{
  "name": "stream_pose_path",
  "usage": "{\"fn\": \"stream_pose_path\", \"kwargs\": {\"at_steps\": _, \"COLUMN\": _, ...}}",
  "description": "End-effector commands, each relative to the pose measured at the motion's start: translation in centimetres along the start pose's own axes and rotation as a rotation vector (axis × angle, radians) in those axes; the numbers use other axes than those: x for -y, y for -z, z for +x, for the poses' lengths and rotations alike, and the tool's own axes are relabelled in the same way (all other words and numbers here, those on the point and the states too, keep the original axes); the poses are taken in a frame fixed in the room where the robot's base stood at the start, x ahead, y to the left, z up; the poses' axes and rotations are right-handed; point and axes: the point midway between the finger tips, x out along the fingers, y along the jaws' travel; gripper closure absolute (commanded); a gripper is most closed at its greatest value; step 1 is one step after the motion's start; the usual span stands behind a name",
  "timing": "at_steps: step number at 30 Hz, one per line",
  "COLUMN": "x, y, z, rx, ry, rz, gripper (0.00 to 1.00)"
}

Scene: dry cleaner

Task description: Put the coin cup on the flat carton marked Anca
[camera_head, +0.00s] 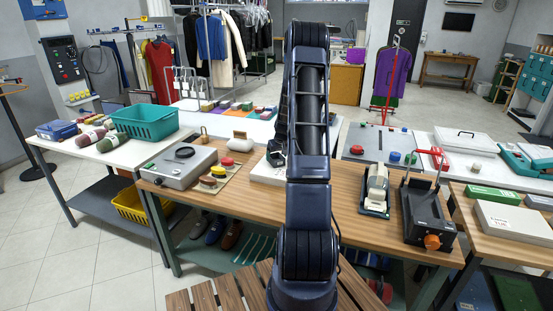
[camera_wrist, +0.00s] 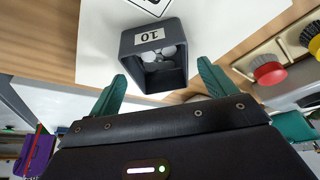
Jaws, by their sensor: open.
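The coin cup (camera_wrist: 181,71), a dark grey square cup marked 10 with pale coins inside, shows upside down in the wrist view. It appears to be on a white flat surface (camera_wrist: 105,45) with a black-edged label, cut off at the top. My gripper (camera_wrist: 161,79) is open, its teal fingers on either side of the cup's near part with gaps; contact is not visible. In the head view my arm hides most of this spot. A white carton (camera_head: 513,221) with small black lettering lies on the right table; I cannot read its name surely.
A grey box (camera_head: 174,167) and red and yellow knobs or stamps (camera_head: 217,172) stand left of my arm. Right of it are a tape dispenser (camera_head: 376,188) and a black device with an orange knob (camera_head: 428,215). A green box (camera_head: 493,195) lies behind the right carton.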

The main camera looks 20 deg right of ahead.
Motion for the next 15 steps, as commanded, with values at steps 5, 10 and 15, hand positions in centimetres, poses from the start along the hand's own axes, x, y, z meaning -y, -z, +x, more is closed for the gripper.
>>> {"fn": "stream_pose_path", "kwargs": {"at_steps": 5, "x": -0.1, "y": 0.1, "z": -3.3, "rx": -0.003, "ry": -0.002, "rz": 0.0, "gripper": 0.17}}
{"fn": "stream_pose_path", "kwargs": {"at_steps": 10, "x": -0.1, "y": 0.0, "z": -6.1, "rx": -0.002, "ry": -0.002, "rz": 0.001, "gripper": 0.17}}
{"fn": "stream_pose_path", "kwargs": {"at_steps": 15, "x": 0.0, "y": 0.0, "z": -8.4, "rx": -0.002, "ry": -0.001, "rz": 0.0, "gripper": 0.17}}
